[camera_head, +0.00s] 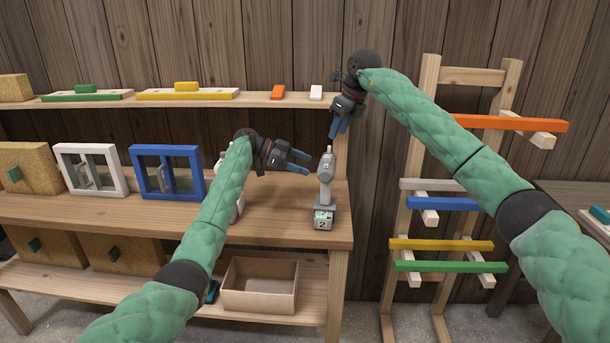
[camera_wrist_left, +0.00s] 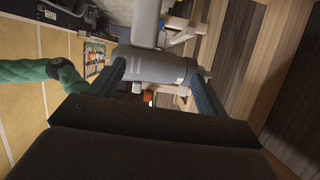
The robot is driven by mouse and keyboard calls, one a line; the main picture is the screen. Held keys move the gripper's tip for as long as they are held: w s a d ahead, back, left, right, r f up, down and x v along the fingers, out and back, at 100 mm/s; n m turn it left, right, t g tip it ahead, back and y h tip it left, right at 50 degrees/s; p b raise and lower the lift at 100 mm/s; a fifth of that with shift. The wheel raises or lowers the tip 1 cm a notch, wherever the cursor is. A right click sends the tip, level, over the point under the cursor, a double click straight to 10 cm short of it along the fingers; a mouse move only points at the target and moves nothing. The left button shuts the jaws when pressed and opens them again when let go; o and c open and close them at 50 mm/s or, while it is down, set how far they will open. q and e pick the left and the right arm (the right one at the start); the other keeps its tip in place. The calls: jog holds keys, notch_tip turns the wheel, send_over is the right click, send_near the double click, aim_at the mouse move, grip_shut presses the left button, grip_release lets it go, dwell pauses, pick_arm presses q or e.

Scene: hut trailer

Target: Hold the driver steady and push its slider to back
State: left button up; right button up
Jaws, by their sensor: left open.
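The grey driver (camera_head: 326,185) stands upright on the wooden bench, its base near the right end. It also shows in the left wrist view (camera_wrist_left: 158,65), ahead of my fingers and in the span between them. My left gripper (camera_head: 308,164) is open, level, just left of the driver's upper body, with no clear contact. Its blue fingers also show in the left wrist view (camera_wrist_left: 160,78). My right gripper (camera_head: 335,132) points down just above the driver's top; its fingers look close together, and whether they are open or shut is unclear. I cannot make out the slider.
A pale object (camera_head: 239,208) on the bench is partly hidden by my left arm. A blue-framed window box (camera_head: 167,149) and a white one (camera_head: 92,145) stand left. An open box (camera_head: 260,308) sits below. A shelf (camera_head: 225,101) runs behind; a rack (camera_head: 415,170) stands right.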

pick_arm(q)
jog(key=shift+g, duration=0.6)
jog(key=shift+s+d+f, duration=0.35)
jog(key=shift+d+f, duration=0.7)
jog(key=shift+d, duration=0.35)
jog(key=shift+s+d+f, duration=0.35)
jog(key=shift+d+f, duration=0.7)
jog(key=shift+d, duration=0.35)
jog(key=shift+s+d+f, duration=0.35)
jog(key=shift+d+f, duration=0.7)
jog(key=shift+d, duration=0.35)
